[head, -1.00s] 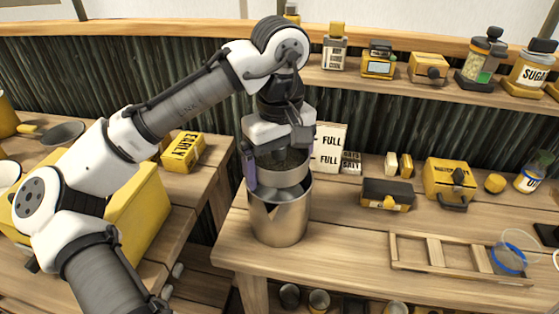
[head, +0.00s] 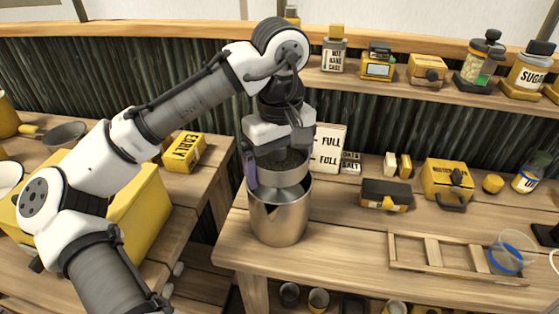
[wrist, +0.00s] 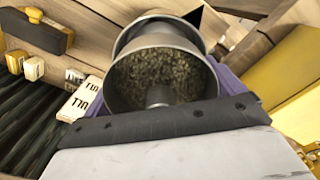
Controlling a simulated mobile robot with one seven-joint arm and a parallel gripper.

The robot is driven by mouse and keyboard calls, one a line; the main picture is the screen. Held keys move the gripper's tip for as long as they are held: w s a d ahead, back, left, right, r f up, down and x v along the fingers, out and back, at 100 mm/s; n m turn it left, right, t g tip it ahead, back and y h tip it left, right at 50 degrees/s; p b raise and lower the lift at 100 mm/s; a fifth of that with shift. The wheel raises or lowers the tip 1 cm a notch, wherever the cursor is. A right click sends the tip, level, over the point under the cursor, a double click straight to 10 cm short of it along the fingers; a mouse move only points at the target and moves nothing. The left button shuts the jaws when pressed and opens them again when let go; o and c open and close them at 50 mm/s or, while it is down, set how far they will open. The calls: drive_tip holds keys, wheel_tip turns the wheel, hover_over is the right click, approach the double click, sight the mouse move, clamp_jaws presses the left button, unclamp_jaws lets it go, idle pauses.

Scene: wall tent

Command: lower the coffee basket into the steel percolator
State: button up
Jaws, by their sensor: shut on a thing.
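The coffee basket (head: 281,175) is a round steel cup filled with dark grounds; in the wrist view the basket (wrist: 121,82) has a central tube rising through the grounds. My gripper (head: 279,153) is shut on the basket and holds it about level. The steel percolator (head: 280,220) stands upright on the table right below. The basket is roughly centred over its mouth, with its bottom at about rim height. I cannot tell whether its lower edge is inside the rim. In the wrist view a part of the percolator (wrist: 152,24) shows behind the basket.
A white FULL card (head: 328,150) stands close behind the percolator. A dark-lidded box (head: 386,196) and a wooden rack (head: 455,268) lie to the right. The percolator is near the table's left edge, with a gap to the side bench holding a yellow EARLY box (head: 184,152).

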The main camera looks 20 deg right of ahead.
drive_tip(key=o, duration=0.7)
wheel_tip(320, 180, up, 14)
drive_tip(key=shift+f, duration=0.1)
